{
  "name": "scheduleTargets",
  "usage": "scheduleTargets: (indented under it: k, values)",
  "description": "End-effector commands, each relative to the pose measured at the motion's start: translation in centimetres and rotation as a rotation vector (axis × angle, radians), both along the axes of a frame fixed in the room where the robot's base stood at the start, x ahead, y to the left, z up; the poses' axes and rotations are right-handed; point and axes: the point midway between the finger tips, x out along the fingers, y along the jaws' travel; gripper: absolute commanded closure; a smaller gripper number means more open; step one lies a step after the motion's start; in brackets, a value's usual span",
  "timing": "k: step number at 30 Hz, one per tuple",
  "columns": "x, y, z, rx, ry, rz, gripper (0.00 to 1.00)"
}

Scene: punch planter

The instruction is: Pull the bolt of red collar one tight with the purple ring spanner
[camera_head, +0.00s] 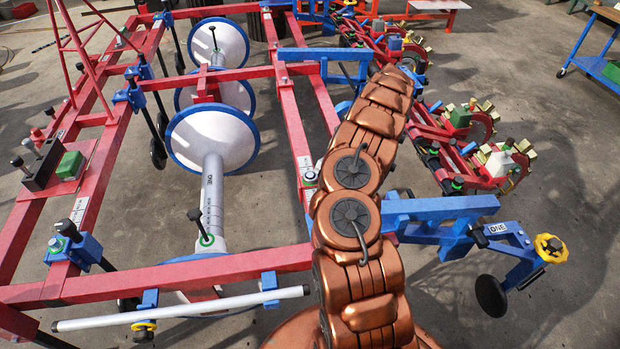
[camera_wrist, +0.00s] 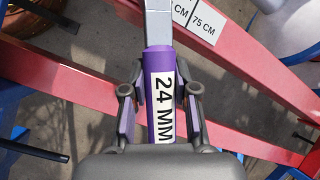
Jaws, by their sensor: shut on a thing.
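My gripper (camera_wrist: 160,98) is shut on the purple ring spanner (camera_wrist: 158,62) in the wrist view, with a finger on each side of its handle. The handle bears a white "24 MM" label, and a grey metal shank runs up out of the picture. The ring end is not in view. In the head view my copper arm hides the gripper and spanner. I cannot pick out red collar one or its bolt for sure.
Red frame beams (camera_head: 180,262) cross much of the head view. A white cone disc (camera_head: 212,137) with a blue rim stands inside the frame. A "75 CM" label (camera_wrist: 203,28) shows near the spanner's shank.

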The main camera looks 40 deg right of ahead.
Motion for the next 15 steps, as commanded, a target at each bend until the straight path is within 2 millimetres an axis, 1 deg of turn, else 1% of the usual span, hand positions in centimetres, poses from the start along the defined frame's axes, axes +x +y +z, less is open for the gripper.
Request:
scheduleTargets:
  k: [8,15]
  values:
    - [0.0,0.0,0.2,0.001,0.0,0.0,1.0]
    - [0.0,0.0,1.1,0.001,-0.001,0.0,1.0]
